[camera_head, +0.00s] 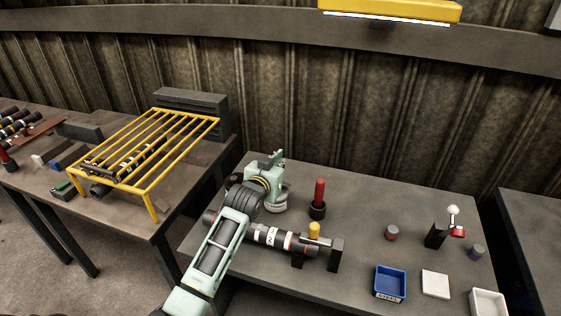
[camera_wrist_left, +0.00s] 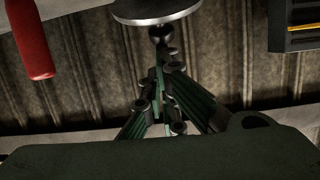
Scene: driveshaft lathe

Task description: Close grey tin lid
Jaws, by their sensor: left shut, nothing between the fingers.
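A round grey lid (camera_wrist_left: 157,10) with a bright metal rim and a black knob (camera_wrist_left: 162,34) shows at the top of the left wrist view, which looks upside down. My left gripper (camera_wrist_left: 161,62) is shut and empty, its fingertips close to the knob; I cannot tell whether they touch. In the head view, a pale grey round tin (camera_head: 275,203) seems to stand beside my left arm's wrist, partly hidden by it. Whether the lid sits flat on the tin is unclear. My right gripper is not in view.
A red-handled tool (camera_head: 318,195) stands right of the arm and a shaft (camera_head: 272,237) lies in front. A blue bin (camera_head: 390,283), white tile (camera_head: 435,284) and small jars lie further right. A yellow rack (camera_head: 150,150) stands on the left table.

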